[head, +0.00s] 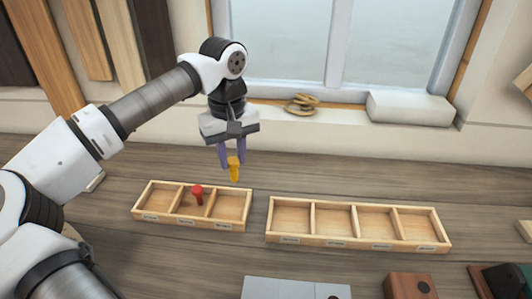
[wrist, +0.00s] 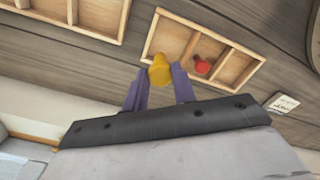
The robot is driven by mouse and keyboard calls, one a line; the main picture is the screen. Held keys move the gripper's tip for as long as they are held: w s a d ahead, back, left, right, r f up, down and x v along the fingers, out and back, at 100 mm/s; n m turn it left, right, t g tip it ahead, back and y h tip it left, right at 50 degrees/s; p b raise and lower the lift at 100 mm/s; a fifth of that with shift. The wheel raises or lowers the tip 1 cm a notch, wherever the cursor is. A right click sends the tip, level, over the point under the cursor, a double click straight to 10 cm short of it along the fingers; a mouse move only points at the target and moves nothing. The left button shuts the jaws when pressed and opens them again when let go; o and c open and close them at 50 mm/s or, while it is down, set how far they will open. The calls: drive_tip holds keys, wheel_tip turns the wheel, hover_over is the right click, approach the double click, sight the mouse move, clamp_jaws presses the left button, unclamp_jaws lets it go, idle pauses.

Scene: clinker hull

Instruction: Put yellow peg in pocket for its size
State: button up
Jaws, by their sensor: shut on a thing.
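My gripper (head: 229,155) is shut on the yellow peg (head: 234,168) and holds it upright above the bench, behind the right end of the left tray. In the wrist view the yellow peg (wrist: 160,70) shows between the two purple fingers. The left tray (head: 190,226) has three pockets with small labels on its front edge, too small to read. A red peg (head: 198,193) stands in its middle pocket; its left and right pockets are empty. The right tray (head: 355,243) has several empty pockets, also with labels too small to read.
A grey plate (head: 290,289), a brown wooden block (head: 410,286) and a dark green item (head: 510,280) lie along the front. A coil of rope (head: 301,104) and a white block (head: 409,108) are on the window sill. The bench behind the trays is clear.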

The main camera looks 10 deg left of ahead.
sight(233, 179)
drive_tip(key=shift+a+f, duration=0.3)
drive_tip(key=shift+f, duration=0.05)
wheel_tip(233, 179, down, 5)
drive_tip(key=b, duration=0.4)
drive_tip(key=shift+f, duration=0.2)
drive_tip(key=o, duration=1)
drive_tip(key=shift+r, duration=0.15)
wheel_tip(233, 179, up, 14)
drive_tip(key=shift+f+b, duration=0.15)
drive_tip(key=shift+b, duration=0.7)
